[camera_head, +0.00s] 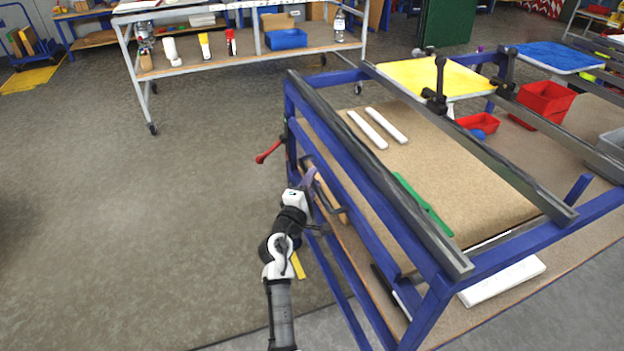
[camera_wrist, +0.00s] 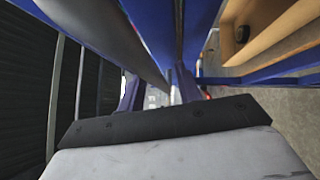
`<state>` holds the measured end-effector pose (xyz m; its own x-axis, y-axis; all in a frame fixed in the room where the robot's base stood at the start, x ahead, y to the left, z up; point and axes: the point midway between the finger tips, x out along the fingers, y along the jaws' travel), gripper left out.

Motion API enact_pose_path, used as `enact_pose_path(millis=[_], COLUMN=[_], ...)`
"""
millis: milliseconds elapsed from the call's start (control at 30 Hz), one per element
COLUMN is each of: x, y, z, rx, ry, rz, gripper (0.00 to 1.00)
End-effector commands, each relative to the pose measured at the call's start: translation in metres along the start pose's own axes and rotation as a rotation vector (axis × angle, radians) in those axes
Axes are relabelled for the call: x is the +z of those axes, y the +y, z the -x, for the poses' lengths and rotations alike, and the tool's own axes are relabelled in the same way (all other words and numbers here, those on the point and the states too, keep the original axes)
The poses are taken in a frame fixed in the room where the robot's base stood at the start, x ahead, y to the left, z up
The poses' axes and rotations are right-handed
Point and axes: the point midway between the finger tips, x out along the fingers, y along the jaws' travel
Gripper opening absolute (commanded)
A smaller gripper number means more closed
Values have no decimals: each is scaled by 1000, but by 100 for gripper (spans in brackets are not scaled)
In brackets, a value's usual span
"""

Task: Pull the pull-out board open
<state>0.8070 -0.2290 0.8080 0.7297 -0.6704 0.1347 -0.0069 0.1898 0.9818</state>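A light wooden board (camera_head: 326,190) shows as a narrow tan edge under the top rail of the blue workbench frame (camera_head: 352,200); it looks like the pull-out board. Contact with the board cannot be told.
The bench has dark rails on top, two white strips (camera_head: 377,127) and a green strip (camera_head: 422,205). A red-handled tool (camera_head: 268,152) sticks out left of the frame. Open grey floor (camera_head: 150,230) lies left; a wheeled table (camera_head: 250,45) stands behind.

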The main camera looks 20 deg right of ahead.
Motion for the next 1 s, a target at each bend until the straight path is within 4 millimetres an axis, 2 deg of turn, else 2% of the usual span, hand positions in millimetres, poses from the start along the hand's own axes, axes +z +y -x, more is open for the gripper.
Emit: enact_pose_path(millis=[333,600,1000], x=[0,0,-4], y=[0,0,0], z=[-4,-4,0], rx=[0,0,0], ry=[1,1,2], rz=[-1,-1,-1], gripper=[34,0,0])
